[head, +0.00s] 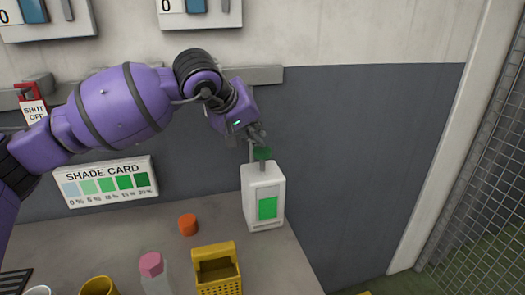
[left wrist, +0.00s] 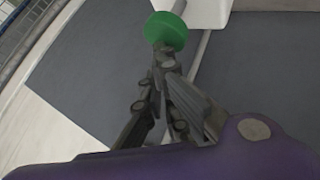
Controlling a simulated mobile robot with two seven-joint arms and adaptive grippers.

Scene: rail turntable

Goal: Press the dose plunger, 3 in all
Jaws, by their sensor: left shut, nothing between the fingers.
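The white dispenser (head: 262,182), with a green window on its front, stands upright near the right end of the counter. Its green plunger cap (head: 262,154) tops a thin stem above the body. My left gripper (head: 257,139) is shut and empty, just above the cap. In the left wrist view the closed fingertips (left wrist: 162,52) lie at the edge of the green cap (left wrist: 166,32); I cannot tell whether they touch it. Part of the white dispenser (left wrist: 207,12) shows behind the cap. My right gripper is not in view.
A yellow basket (head: 217,268), an orange cap (head: 187,224), a pink-topped bottle (head: 151,265) and a yellow cup (head: 99,286) stand on the counter. A shade card (head: 106,184) and a grey rail (head: 262,75) are on the wall. A mesh fence (head: 485,165) is at right.

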